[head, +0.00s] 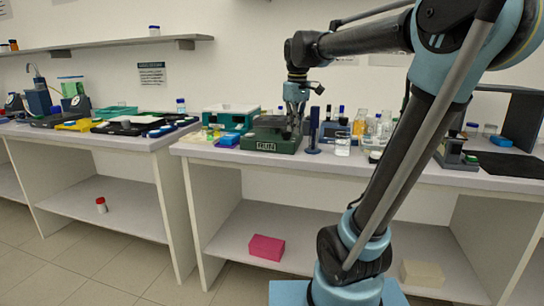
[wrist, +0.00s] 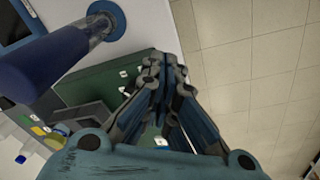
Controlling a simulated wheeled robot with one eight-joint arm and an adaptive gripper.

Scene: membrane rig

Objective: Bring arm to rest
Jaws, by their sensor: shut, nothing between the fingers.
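My gripper (head: 294,122) hangs at the end of my arm, pointing down, over the green rig (head: 272,140) on the bench. In the wrist view my gripper (wrist: 165,75) has its fingers together with nothing between them. The green rig (wrist: 105,80) lies behind the fingers there, partly hidden by them. I cannot tell from these views whether the fingertips touch it. My arm reaches up from the lower right, bends at the top right, and runs left to the gripper.
A dark blue stand (head: 313,132) rises right beside the rig, close to my gripper; it looms large in the wrist view (wrist: 50,65). A teal box (head: 232,119) sits left. Open floor (wrist: 245,60) shows past the bench edge.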

